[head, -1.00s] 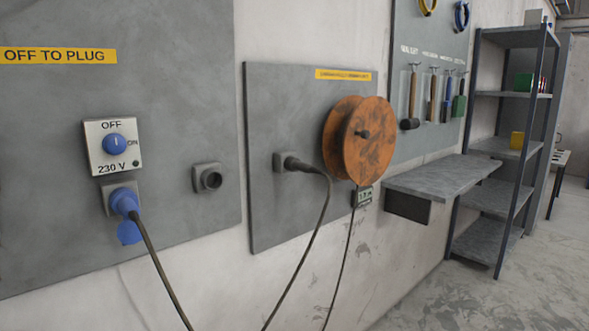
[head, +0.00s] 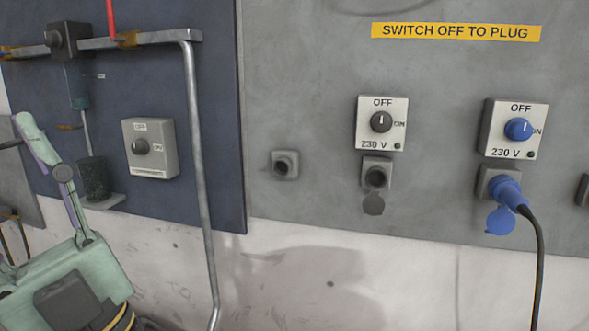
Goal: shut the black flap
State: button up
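The black flap (head: 373,204) hangs open below a grey socket (head: 377,174) on the grey wall panel, and the dark round socket hole is uncovered. Above the socket is a white 230 V switch box (head: 382,123) with a black knob, its pointer upright towards OFF. To the right, a blue plug (head: 508,190) with a black cable sits in another socket, with a blue flap (head: 501,220) hanging below. I do not make out my gripper.
A bare grey outlet (head: 285,164) is left of the open socket. A blue panel (head: 225,140) carries a metal pipe (head: 205,200), a grey switch box (head: 150,148) and a dark cylinder on a small shelf. The wall below the black flap is clear.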

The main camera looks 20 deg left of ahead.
aim_at(374, 204)
jog(key=u, duration=0.2)
jog(key=j+z, duration=0.3)
jog(key=j, duration=0.35)
jog(key=k+j+z, duration=0.1)
jog(key=j+z, duration=0.2)
jog(key=j, duration=0.3)
